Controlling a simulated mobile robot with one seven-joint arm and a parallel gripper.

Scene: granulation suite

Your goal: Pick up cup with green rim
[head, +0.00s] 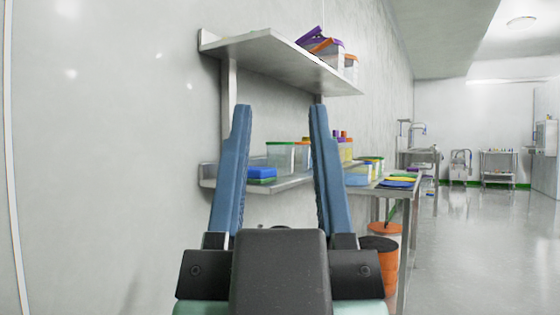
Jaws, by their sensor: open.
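The right finger hides part of the shelf beside the cup.
A blue block with a green layer (261,175) lies left of the cup. An upper shelf (275,58) holds orange and purple-lidded containers (328,49). More coloured containers (362,172) stand right, near a metal table. Orange buckets (381,262) stand below. The floor at right is clear.

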